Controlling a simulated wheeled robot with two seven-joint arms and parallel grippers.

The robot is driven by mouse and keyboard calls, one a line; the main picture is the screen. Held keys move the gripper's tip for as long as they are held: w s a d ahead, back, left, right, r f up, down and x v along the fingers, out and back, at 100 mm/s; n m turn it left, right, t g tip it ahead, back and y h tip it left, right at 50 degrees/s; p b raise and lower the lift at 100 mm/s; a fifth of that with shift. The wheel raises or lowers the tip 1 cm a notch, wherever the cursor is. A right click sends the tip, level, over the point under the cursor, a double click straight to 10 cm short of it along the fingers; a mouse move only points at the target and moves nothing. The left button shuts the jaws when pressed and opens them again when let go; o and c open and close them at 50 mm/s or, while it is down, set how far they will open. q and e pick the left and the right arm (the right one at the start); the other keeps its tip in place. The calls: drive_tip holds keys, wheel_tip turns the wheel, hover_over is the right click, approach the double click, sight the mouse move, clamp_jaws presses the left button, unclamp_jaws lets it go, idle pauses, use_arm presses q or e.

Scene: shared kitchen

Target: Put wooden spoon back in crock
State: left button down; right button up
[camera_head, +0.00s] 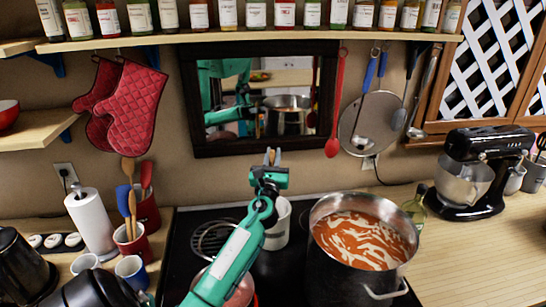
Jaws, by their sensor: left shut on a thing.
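My left gripper (272,158) is raised over the back of the stove, in front of the dark-framed mirror. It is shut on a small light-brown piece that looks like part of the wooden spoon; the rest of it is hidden. A red crock (136,246) on the counter at left holds upright wooden utensils (128,172) and a blue one. A second red container (147,208) with a red utensil stands just behind it. My gripper is well to the right of both and higher. My right gripper is not in view.
A large steel pot (328,263) of orange soup stands on the stove, right of my arm. A white container (279,228) is partly behind my arm. A paper towel roll (92,226) and cups (131,271) crowd the crock. A stand mixer (477,172) is far right.

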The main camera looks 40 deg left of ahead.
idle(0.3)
use_arm(q)
drive_tip(key=c, duration=1.3)
unclamp_jaws()
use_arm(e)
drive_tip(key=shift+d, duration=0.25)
use_arm(q)
drive_tip(key=o, duration=1.3)
drive_tip(key=shift+f, duration=0.1)
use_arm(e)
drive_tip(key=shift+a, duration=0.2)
